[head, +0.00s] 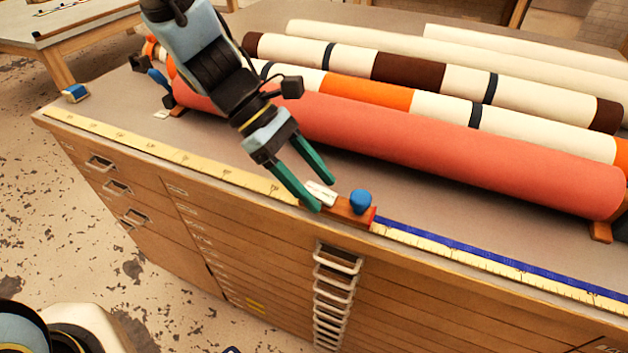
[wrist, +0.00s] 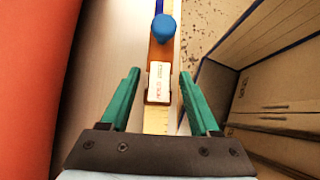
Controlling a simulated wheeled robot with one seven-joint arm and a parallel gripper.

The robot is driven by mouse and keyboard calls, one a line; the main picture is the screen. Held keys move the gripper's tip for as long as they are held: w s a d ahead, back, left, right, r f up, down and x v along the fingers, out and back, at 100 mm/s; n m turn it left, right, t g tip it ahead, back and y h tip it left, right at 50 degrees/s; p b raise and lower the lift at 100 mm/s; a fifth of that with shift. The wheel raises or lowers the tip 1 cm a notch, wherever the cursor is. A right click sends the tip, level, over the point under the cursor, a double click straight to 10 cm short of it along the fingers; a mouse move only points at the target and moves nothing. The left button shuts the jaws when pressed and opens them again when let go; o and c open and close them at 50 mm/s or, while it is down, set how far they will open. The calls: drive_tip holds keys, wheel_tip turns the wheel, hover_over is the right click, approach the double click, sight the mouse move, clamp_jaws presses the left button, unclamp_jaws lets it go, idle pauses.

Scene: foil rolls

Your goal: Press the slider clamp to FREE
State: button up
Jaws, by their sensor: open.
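The slider (head: 347,212) is a small reddish-brown block on the ruler strip along the table's front edge. It carries a blue knob (head: 360,201) and a white clamp piece (head: 321,193). In the wrist view the white clamp piece (wrist: 159,82) bears small lettering that I cannot read, and the blue knob (wrist: 162,27) stands beyond it. My gripper (head: 325,193) has green fingers, open and empty. In the wrist view its fingertips (wrist: 159,74) lie on either side of the clamp piece, apart from it. Whether the clamp is tilted I cannot tell.
A long red roll (head: 450,150) lies behind the slider, with striped and white rolls further back. A yellow ruler (head: 170,148) runs left of the slider and a blue strip (head: 480,255) right of it. Drawer handles (head: 335,258) stick out below the edge.

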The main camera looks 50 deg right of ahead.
drive_tip(key=b+v, duration=0.1)
drive_tip(key=v, duration=1)
drive_tip(key=shift+s, duration=0.1)
